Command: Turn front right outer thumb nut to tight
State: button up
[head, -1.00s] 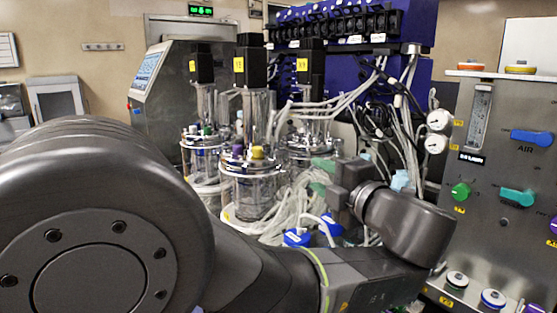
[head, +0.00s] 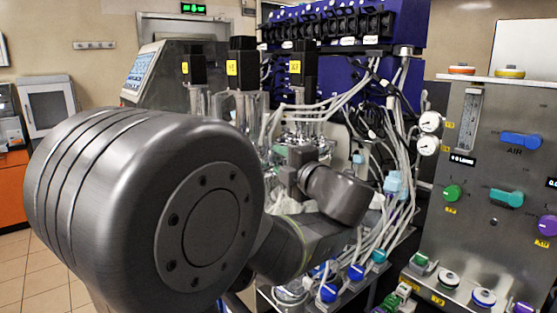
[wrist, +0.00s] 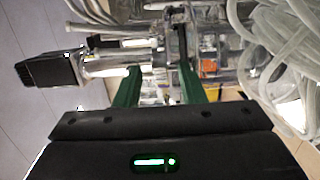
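My gripper (wrist: 160,78) is open in the wrist view, its two green fingers apart with metal and glass vessel fittings visible beyond and between them. I cannot pick out the front right outer thumb nut in either view, and I see nothing held. In the head view the gripper is at the bioreactors, its fingertips not clear behind my arm. The black motors (head: 243,68) with yellow labels stand above the glass vessels, whose lower parts my arm hides. A black motor (wrist: 48,70) lies left of the fingers in the wrist view.
Looped clear tubes (wrist: 285,60) crowd the right of the wrist view. Pale tubes (head: 400,150) hang right of my arm in the head view. A steel control panel (head: 480,220) with coloured knobs stands at the right. Blue pump housing (head: 408,75) is behind.

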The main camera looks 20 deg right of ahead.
jog(key=shift+w, duration=0.35)
grip_shut()
